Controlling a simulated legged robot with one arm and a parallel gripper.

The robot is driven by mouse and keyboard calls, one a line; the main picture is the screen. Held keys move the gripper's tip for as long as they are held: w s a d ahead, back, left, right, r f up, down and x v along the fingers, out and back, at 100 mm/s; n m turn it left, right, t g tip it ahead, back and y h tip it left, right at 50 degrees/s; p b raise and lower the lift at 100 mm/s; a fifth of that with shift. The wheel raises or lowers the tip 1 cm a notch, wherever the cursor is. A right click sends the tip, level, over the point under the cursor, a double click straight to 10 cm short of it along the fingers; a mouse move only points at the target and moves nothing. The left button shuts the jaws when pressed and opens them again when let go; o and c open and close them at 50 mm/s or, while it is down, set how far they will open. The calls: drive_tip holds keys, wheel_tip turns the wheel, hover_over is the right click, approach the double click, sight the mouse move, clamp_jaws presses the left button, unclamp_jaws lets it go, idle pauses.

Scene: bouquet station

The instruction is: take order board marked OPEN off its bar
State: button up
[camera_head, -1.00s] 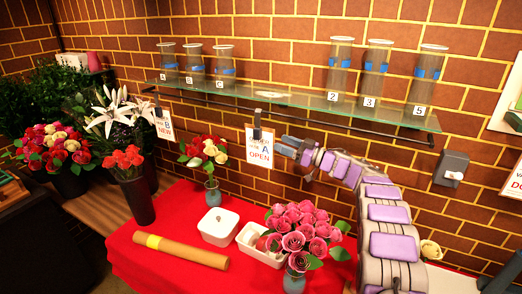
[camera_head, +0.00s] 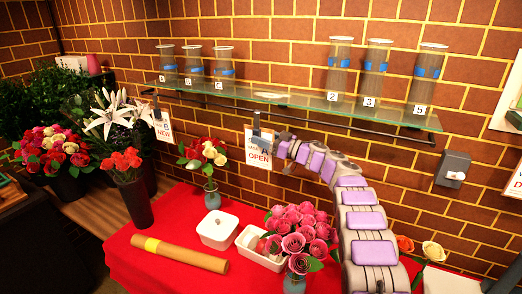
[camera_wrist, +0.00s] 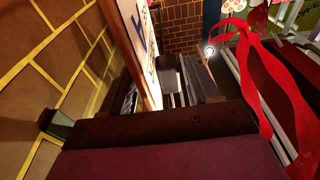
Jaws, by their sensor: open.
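The order board marked OPEN (camera_head: 259,154) is a white card with an A and red lettering. It hangs upright from a dark clip (camera_head: 256,122) on the bar under the glass shelf. My gripper (camera_head: 271,143) is at the board's right edge, its tip partly overlapping the card. In the wrist view the board (camera_wrist: 140,42) stands edge-on, its lower end reaching down by my open gripper (camera_wrist: 170,85). The edge seems to lie between the fingers; whether either finger touches it cannot be told.
The glass shelf (camera_head: 290,98) above carries several vases. The board marked NEW (camera_head: 163,126) hangs to the left. Below, a red-covered table (camera_head: 150,222) holds roses (camera_head: 300,232), white containers (camera_head: 217,229) and a brown roll (camera_head: 180,254). A red ribbon (camera_wrist: 262,65) shows near the gripper in the wrist view.

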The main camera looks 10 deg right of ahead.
drive_tip(key=shift+a, duration=0.7)
drive_tip(key=c, duration=0.4)
drive_tip(key=shift+c, duration=1.3)
drive_tip(key=shift+d, duration=0.5)
clamp_jaws()
drive_tip(key=shift+a, duration=0.25)
